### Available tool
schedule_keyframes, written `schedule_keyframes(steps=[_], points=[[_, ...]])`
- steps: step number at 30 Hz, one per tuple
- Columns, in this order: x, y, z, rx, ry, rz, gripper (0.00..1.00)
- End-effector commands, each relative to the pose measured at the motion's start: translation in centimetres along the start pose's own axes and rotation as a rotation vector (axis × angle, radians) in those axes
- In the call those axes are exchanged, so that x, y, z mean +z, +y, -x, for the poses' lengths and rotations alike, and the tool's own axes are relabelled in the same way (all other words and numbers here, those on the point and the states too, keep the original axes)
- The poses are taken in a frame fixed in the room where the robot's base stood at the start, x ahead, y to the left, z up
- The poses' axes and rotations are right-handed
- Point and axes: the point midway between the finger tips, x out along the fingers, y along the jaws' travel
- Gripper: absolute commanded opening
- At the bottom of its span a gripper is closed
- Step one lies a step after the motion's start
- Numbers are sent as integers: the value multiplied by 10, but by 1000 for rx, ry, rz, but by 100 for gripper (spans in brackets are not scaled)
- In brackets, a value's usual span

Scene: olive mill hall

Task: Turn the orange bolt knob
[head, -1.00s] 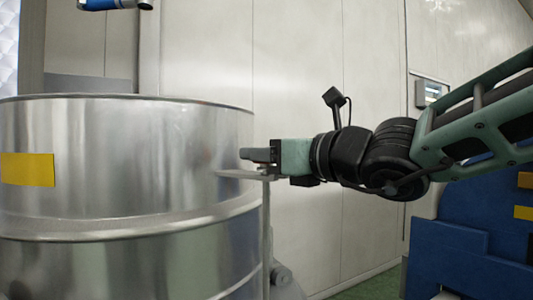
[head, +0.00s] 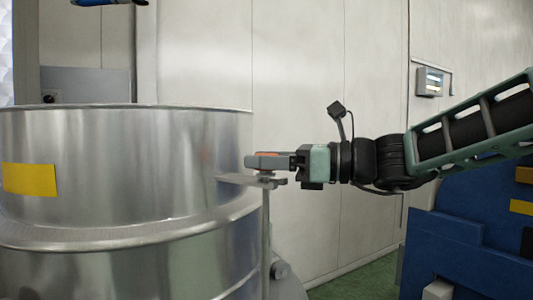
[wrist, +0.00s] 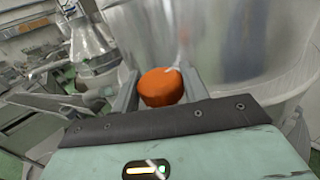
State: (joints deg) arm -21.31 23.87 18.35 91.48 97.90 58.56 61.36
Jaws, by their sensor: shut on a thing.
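The orange bolt knob (wrist: 162,87) is a short round knob with a small white mark at its top edge. In the wrist view it sits between the two fingers of my gripper (wrist: 160,92), which is shut on it. In the head view only a thin orange strip of the knob (head: 268,154) shows above the near finger of my gripper (head: 262,163). The knob is just above a flat metal bracket (head: 240,180) beside the large steel tank (head: 120,150).
The tank fills the left side and has a yellow label (head: 29,179). A thin upright post (head: 266,230) stands below the bracket. A blue machine (head: 450,240) is at lower right. A pale wall (head: 300,60) with a small panel (head: 429,82) is behind.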

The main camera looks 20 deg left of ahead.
Motion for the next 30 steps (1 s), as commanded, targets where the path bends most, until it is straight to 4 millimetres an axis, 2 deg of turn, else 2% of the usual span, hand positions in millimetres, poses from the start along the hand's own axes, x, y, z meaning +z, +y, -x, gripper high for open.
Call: schedule_keyframes(steps=[14,15,17,26,30], points=[[-3,0,0,20,4,-2,22],[-3,0,0,20,4,-2,47],[-3,0,0,20,4,-3,64],[-2,0,0,20,2,-1,66],[-3,-1,10,18,1,1,66]])
